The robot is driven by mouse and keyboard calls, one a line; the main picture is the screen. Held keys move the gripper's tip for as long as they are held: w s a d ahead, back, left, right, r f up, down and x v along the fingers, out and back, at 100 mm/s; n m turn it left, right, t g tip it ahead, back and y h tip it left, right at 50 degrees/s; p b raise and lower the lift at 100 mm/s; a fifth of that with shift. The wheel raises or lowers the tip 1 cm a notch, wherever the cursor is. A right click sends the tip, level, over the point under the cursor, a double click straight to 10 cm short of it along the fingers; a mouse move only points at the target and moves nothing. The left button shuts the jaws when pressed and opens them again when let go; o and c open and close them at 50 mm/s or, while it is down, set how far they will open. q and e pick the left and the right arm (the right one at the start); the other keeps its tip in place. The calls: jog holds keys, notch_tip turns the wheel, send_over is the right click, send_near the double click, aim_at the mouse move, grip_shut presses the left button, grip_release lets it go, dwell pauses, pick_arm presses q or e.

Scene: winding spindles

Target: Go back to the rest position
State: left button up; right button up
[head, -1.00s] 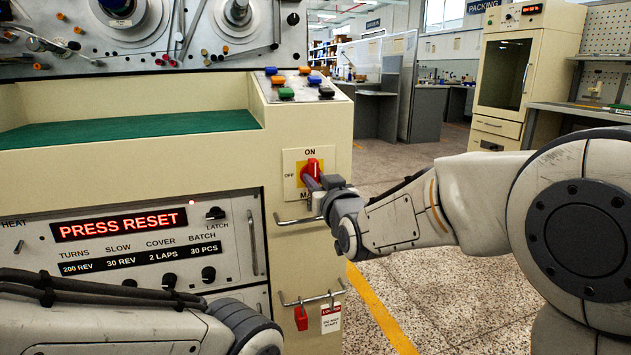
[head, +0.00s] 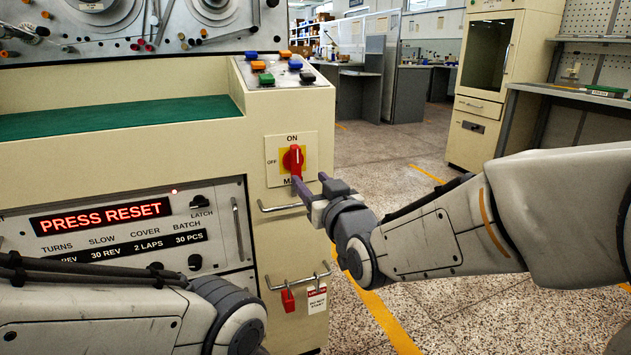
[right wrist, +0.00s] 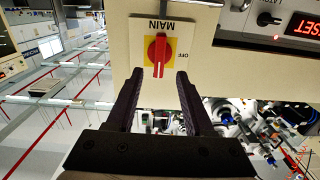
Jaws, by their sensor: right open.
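The red main switch (head: 293,158) sits on a yellow plate on the cream machine's front; its handle points up toward ON. It also shows upside down in the right wrist view (right wrist: 158,52). My right gripper (head: 311,183) is open and empty, just in front of and slightly below right of the switch. In the right wrist view its two fingers (right wrist: 160,85) stand apart, with the switch ahead between their tips and nothing held. My left arm (head: 110,320) crosses the lower left of the head view; its gripper is out of sight.
A display (head: 102,216) reads PRESS RESET. Coloured buttons (head: 266,80) sit on the machine's top ledge. A handle bar (head: 280,207) is close below the switch; a red padlock and tag (head: 317,299) hang lower. Open floor (head: 400,190) lies right of the machine.

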jog(key=shift+v, duration=1.05)
jog(key=s+a+f+n+g+h+p, duration=0.15)
jog(key=s+a+f+g, duration=0.25)
jog(key=s+f+g, duration=0.7)
jog(key=s+d+f+n+g+h+p, duration=0.1)
jog(key=s+d+f+g+h, duration=0.15)
jog(key=s, duration=0.65)
jog(key=s+d+f+n+g+h+p, duration=0.1)
jog(key=s+d+f+n+g, duration=0.2)
jog(key=s, duration=0.7)
notch_tip(320, 180, up, 37)
jog(key=m+p, duration=0.1)
jog(key=p, duration=3.6)
jog(key=shift+w+r+m+g+p, duration=0.2)
jog(key=shift+w+m+g+p, duration=0.15)
jog(key=shift+p, duration=0.05)
